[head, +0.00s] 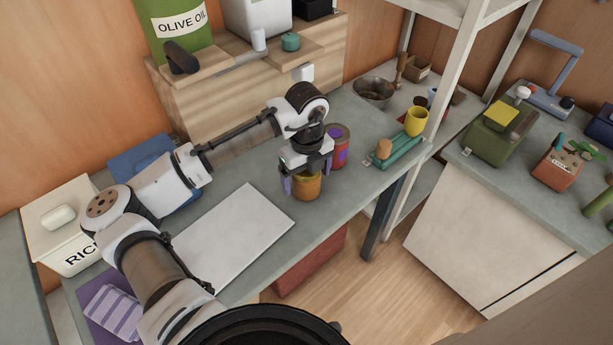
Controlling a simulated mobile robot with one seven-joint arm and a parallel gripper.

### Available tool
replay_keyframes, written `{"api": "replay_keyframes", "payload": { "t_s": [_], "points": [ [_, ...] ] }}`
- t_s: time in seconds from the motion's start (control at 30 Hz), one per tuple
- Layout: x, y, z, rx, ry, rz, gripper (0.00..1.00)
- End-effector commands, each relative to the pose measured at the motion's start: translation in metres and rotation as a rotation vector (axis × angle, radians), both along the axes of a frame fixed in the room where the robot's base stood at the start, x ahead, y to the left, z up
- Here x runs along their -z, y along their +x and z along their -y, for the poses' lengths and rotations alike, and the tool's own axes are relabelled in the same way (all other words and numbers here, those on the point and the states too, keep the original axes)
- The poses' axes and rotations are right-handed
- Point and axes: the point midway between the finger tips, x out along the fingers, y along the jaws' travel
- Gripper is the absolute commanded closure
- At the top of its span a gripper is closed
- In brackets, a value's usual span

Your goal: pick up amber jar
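The amber jar (307,188) stands on the grey counter, near its front edge, right of the white board. It is a small orange-yellow cylinder. My gripper (307,177) points down over it, with a purple-grey finger on the left side of the jar and another at its upper right. The fingers are apart with the jar's top between them. I cannot tell whether they press on it. The jar's top is partly hidden by my gripper.
A red and purple can (338,147) stands close behind and right of the jar. A white board (232,240) lies flat at left. A shelf post (440,85) rises at right.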

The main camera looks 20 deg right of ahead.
Motion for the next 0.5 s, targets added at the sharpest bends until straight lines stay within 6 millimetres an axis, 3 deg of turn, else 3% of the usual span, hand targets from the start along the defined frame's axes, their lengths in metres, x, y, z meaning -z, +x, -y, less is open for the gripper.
{"api": "replay_keyframes", "payload": {
  "t_s": [0.07,0.43,0.5],
  "points": [
    [-0.0001,0.0,0.0,0.0,0.0,0.0,0.21],
    [-0.0004,-0.0001,0.0001,0.0,0.0,0.0,0.69],
    [-0.0011,0.0001,0.0002,0.0,-0.001,0.0,0.72]
  ]
}}
